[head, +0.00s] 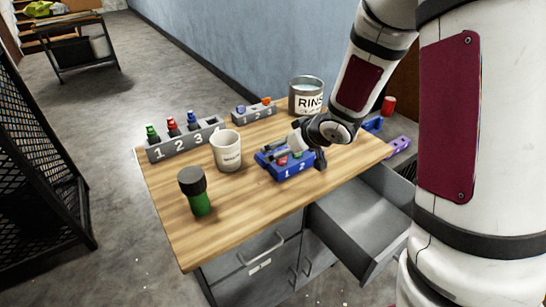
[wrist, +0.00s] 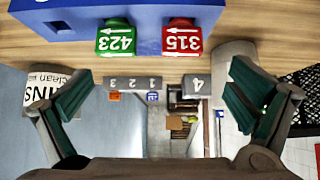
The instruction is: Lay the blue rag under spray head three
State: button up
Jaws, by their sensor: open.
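My gripper (head: 292,144) is open and empty, low over a blue holder (head: 290,168) marked 1 and 2 on the wooden bench top. In the wrist view my gripper's two fingers (wrist: 157,104) stand wide apart. The blue holder (wrist: 270,18) crosses the top of that view, with a green 423 tag piece (wrist: 116,38) and a red 315 tag piece (wrist: 182,38). I cannot pick out a blue rag in either view.
A white mug (head: 227,151), a green bottle with a dark cap (head: 196,192) and a RINSE can (head: 306,98) stand on the bench top (head: 245,215). A smaller grey holder (head: 254,113) sits at the back. An open drawer (head: 362,220) juts out at front right.

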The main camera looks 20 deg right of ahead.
jog(key=x, duration=0.2)
jog(key=shift+w+a+f, duration=0.1)
jog(key=shift+w+f, duration=0.1)
jog(key=shift+f, duration=0.05)
jog(key=shift+b+x, duration=0.7)
jog(key=shift+x, duration=1.85)
jog(key=shift+s+f, duration=0.15)
jog(key=c, duration=0.9)
jog(key=shift+o, duration=0.2)
